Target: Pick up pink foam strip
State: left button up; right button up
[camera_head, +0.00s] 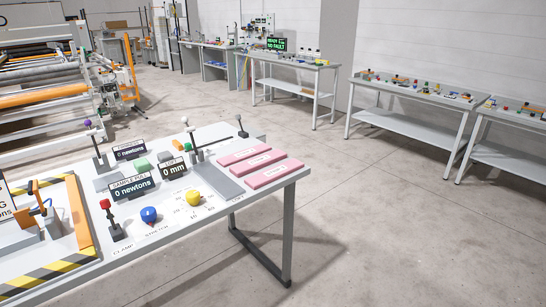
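Three pink foam strips lie side by side at the right end of the near table, each with a white label. The far strip (237,156) is next to the middle strip (246,168), and the near strip (281,175) lies close to the table's right edge. The label writing is too small to read. They lie flat and nothing is holding them. Neither of my grippers shows in this view.
The near table (190,232) carries a grey plate (217,182) with a lever post, a blue knob (149,215), a yellow knob (194,198), a red-topped lever (107,207) and display signs. A striped frame (60,262) is at left. Floor to the right is clear.

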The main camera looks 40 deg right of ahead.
aim_at(260, 180)
jog(key=i+l+z, duration=0.85)
jog(key=i, duration=0.3)
